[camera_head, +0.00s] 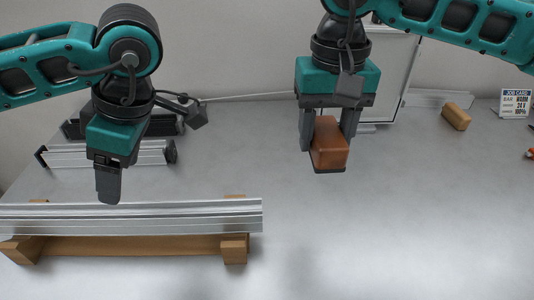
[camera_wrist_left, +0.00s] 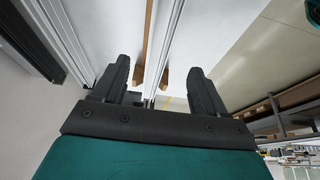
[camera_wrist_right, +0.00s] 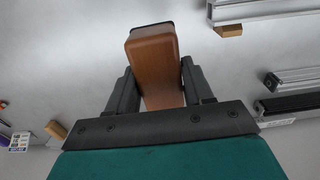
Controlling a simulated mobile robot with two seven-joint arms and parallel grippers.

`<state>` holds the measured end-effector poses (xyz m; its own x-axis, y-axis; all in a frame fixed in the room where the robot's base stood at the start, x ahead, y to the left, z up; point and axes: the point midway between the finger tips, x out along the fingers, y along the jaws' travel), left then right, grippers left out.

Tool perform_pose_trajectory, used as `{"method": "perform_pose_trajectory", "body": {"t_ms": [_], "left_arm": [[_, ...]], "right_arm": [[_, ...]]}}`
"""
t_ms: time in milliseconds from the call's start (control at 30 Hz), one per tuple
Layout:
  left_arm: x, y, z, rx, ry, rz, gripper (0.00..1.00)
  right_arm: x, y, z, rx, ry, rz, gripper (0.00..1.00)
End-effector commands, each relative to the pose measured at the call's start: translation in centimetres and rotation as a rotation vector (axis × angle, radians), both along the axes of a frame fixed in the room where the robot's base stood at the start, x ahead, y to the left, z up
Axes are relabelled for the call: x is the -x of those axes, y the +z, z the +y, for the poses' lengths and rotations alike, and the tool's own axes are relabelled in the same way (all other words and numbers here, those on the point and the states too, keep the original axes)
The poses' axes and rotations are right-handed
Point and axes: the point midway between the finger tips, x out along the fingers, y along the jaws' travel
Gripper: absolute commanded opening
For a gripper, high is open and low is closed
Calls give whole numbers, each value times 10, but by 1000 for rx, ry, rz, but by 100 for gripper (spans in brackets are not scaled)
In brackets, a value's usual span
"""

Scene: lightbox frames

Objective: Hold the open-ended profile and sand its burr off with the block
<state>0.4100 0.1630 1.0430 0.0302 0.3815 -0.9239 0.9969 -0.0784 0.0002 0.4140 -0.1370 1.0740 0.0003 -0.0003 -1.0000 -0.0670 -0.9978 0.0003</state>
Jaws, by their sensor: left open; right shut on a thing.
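The long silver profile (camera_head: 130,217) lies across wooden supports (camera_head: 130,245) at the lower left; its right end is free. No burr can be made out on it. My left gripper (camera_head: 108,195) points down just over the profile, with its jaws open. In the left wrist view, a silver profile (camera_wrist_left: 166,45) runs between and beyond its open fingers (camera_wrist_left: 160,80). Whether they touch it is not clear. My right gripper (camera_head: 330,130) is shut on the brown block (camera_head: 329,145), which has a dark underside, and holds it above the table. The block (camera_wrist_right: 153,55) also shows in the right wrist view.
More silver and black profiles (camera_head: 110,157) lie behind my left gripper. A tan block (camera_head: 456,116) and a job card (camera_head: 515,104) are at the right back. A pale panel (camera_head: 395,80) stands behind my right gripper. The table's middle and front right are clear.

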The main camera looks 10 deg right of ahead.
Motion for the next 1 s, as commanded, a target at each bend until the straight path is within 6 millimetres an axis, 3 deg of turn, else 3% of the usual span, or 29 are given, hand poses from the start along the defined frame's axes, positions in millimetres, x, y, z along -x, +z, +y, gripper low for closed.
{"method": "perform_pose_trajectory", "body": {"t_ms": [367,1000], "left_arm": [[0,-12,5,1,1,4,72],[-3,-101,42,-1,3,1,72]], "right_arm": [[0,0,0,-1,1,0,27],[0,0,0,-1,1,0,27]]}}
